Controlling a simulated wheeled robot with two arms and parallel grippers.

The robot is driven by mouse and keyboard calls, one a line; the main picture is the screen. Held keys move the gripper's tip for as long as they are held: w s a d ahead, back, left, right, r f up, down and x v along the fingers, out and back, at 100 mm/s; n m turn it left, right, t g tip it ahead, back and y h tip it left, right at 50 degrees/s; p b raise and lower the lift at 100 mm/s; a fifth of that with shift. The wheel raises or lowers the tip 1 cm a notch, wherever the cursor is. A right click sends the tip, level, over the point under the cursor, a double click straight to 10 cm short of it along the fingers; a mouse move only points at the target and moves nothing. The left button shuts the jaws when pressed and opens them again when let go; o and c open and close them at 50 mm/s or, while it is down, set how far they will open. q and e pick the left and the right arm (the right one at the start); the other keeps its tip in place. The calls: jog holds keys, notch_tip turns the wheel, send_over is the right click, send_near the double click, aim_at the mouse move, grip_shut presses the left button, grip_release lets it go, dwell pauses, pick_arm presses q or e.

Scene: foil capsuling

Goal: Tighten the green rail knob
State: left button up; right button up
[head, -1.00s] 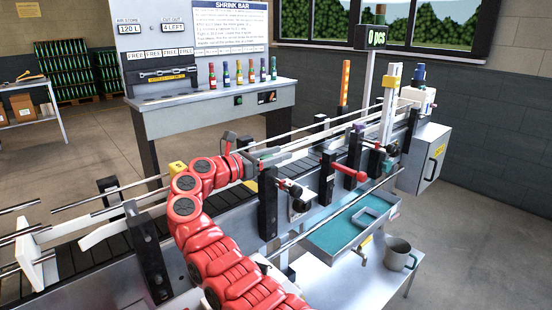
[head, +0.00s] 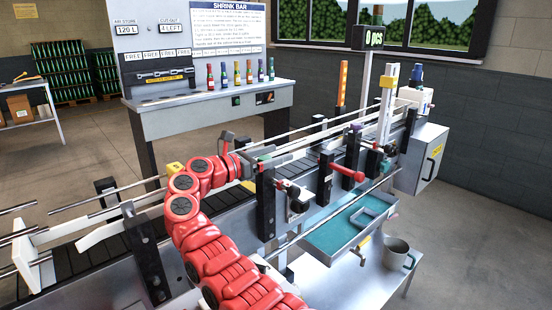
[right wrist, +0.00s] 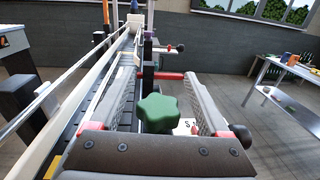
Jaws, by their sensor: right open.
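The green rail knob (right wrist: 158,112) is a lobed star-shaped knob, seen large in the right wrist view. My right gripper (right wrist: 157,84) is open, with one finger on each side of the knob. Gaps show between the knob and both fingers, so it is not clamped. In the head view, my red right arm reaches up to the conveyor rail, and my right gripper (head: 258,157) is small there beside a black post. The knob is mostly hidden in that view. My left gripper is not in view.
The conveyor (head: 85,256) with metal guide rails runs diagonally past the gripper. Black posts and a red-handled clamp (head: 347,172) stand just to the right along the rail. A teal tray (head: 335,236) and a grey mug (head: 398,253) are below. A bench (head: 210,108) with small coloured bottles stands behind.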

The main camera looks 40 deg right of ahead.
jog(key=s+a+r, duration=0.2)
jog(key=s+a, duration=0.2)
jog(key=s, duration=0.2)
jog(key=s+a+r, duration=0.2)
jog(key=s+a, duration=0.3)
jog(key=s, duration=0.2)
jog(key=shift+s+r+b, duration=0.15)
jog(key=shift+r+b, duration=0.2)
jog(key=shift+b, duration=0.05)
